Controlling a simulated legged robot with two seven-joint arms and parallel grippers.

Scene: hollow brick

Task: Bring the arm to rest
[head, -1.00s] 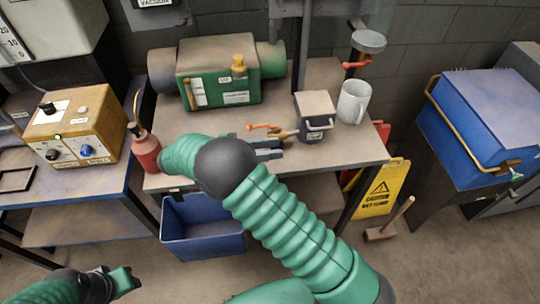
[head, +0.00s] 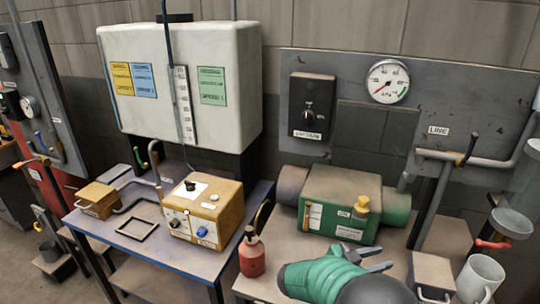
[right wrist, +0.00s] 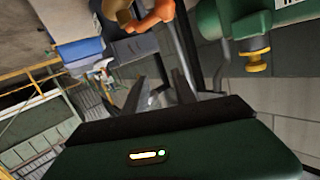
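My right arm comes in at the bottom right of the head view, with green ribbed sleeves and a dark joint. Its gripper (head: 372,258) is over the workbench, in front of the green pump box (head: 338,208) and left of a small grey block (head: 433,272). Its two grey fingers stand apart with nothing seen between them. In the right wrist view the fingers (right wrist: 148,92) also show as dark prongs with a gap, above the dark green gripper body. My left gripper is not in the head view.
A red bottle (head: 252,256) stands left of the right gripper, close to the bench edge. A white mug (head: 478,279) stands at the right. A tan control box (head: 203,213) is on the blue table. A pressure gauge (head: 388,81) hangs on the wall panel behind.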

